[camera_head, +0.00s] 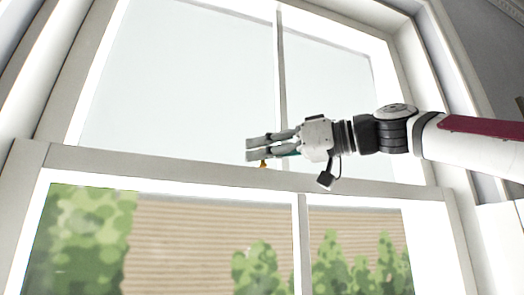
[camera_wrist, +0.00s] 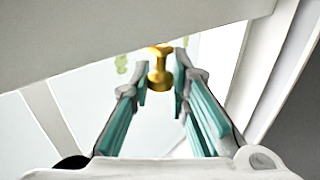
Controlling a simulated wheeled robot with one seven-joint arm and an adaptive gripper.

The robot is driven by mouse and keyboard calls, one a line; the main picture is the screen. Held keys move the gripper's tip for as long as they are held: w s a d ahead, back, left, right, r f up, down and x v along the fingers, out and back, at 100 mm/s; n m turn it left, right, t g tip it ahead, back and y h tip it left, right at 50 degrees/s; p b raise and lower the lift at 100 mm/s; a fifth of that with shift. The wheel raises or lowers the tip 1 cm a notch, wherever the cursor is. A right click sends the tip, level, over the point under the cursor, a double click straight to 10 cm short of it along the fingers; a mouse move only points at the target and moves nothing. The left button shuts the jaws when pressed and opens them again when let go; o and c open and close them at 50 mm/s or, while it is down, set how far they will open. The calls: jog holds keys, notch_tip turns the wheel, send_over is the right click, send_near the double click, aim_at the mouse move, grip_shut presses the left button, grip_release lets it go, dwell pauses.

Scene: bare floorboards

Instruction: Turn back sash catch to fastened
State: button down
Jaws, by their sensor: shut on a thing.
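The brass sash catch (camera_wrist: 160,72) shows between my fingertips in the wrist view, with a rounded knob and a narrower neck. In the head view only a small gold piece of the catch (camera_head: 263,163) shows just below my fingers, at the meeting rail (camera_head: 180,168). My gripper (camera_head: 250,149) reaches in from the right along the rail and is shut on the catch. Its teal-lined fingers (camera_wrist: 162,84) stand on both sides of the catch. The rest of the catch is hidden by the fingers, so I cannot tell its turned position.
The upper sash pane (camera_head: 190,80) stands behind my gripper, with a vertical glazing bar (camera_head: 280,75) close by. The lower sash (camera_head: 301,245) shows hedges and a slatted wall outside. The window frame (camera_head: 440,80) rises on the right, beyond my arm.

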jog(key=c, duration=1.8)
grip_release()
jog(key=shift+d, duration=0.1)
jog(key=v, duration=1.2)
jog(key=shift+f, duration=0.15)
jog(key=s+d+f+m+g+h+p, duration=0.1)
jog(key=s+f+m+h, duration=0.3)
jog(key=f, duration=1)
jog(key=s+d+f+m+g+h+p, duration=0.1)
jog(key=s+f+m+h+p, duration=0.3)
jog(key=s+f, duration=0.6)
jog(key=s+d+f+m+g+h+p, duration=0.2)
jog(key=s+f+h, duration=0.5)
jog(key=f, duration=1.3)
jog(key=shift+s+d+f+m+h, duration=0.15)
jog(key=shift+s+d+m+h, duration=0.35)
jog(key=shift+m, duration=0.7)
